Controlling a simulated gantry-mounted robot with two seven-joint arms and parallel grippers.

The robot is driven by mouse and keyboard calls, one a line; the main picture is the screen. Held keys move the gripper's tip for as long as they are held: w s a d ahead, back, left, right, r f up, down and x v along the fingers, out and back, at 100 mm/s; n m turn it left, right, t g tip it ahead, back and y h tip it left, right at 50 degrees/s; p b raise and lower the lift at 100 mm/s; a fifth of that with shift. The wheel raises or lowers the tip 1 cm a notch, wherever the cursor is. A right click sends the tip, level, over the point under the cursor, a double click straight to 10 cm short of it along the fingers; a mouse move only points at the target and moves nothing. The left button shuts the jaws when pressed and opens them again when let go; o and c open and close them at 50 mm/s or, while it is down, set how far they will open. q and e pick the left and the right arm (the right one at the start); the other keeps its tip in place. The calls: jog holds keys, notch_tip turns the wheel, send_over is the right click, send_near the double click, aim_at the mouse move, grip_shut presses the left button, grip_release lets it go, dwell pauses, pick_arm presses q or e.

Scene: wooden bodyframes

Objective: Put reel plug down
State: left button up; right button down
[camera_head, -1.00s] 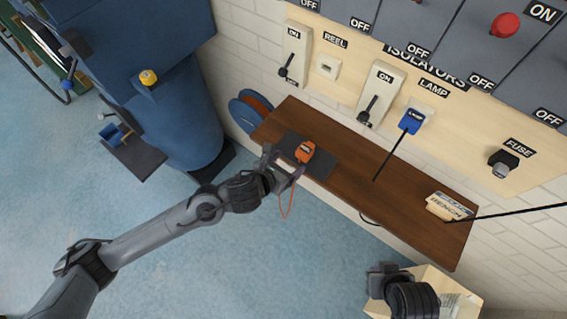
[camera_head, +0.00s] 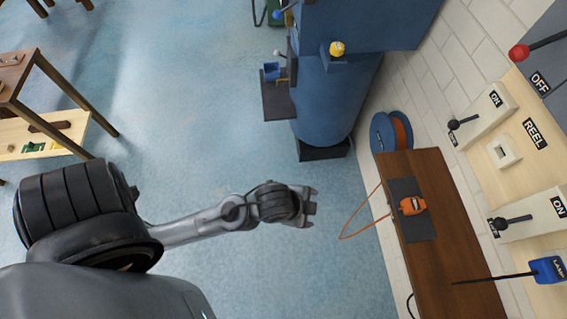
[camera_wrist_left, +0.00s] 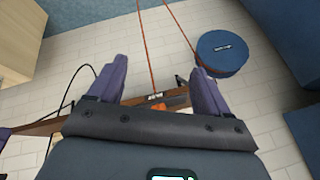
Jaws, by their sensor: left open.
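The orange reel plug (camera_head: 412,205) lies on a dark mat (camera_head: 431,230) on the brown wooden shelf (camera_head: 466,268). Its orange cord (camera_head: 362,215) hangs in a loop off the shelf's left edge. My left gripper (camera_head: 312,206) is open and empty, clear of the plug, over the floor to the shelf's left. In the left wrist view, the fingers of my left gripper (camera_wrist_left: 160,70) are spread wide with nothing between them. Beyond them an orange part of the plug (camera_wrist_left: 176,106) shows, partly hidden by the gripper body. My right gripper is out of view.
The blue reel (camera_head: 384,132) stands at the shelf's far end by the wall. A wall panel with a REEL socket (camera_head: 503,152), switches and a blue lamp plug (camera_head: 547,269) is at right. A blue machine (camera_head: 335,95) stands at the back. Open floor lies left of the shelf.

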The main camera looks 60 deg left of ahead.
pick_arm(q)
jog(key=s+a+f+n+g, duration=0.1)
jog(key=s+a+n+g, duration=0.1)
jog(key=s+a+n, duration=0.3)
jog(key=shift+s+f+n+y, duration=0.25)
jog(key=shift+s+n+y, duration=0.15)
jog(key=shift+s+n, duration=0.7)
jog(key=shift+w, duration=0.15)
notch_tip(320, 180, up, 36)
jog(key=p, duration=3.5)
jog(key=shift+f, duration=0.2)
jog(key=shift+d, duration=0.1)
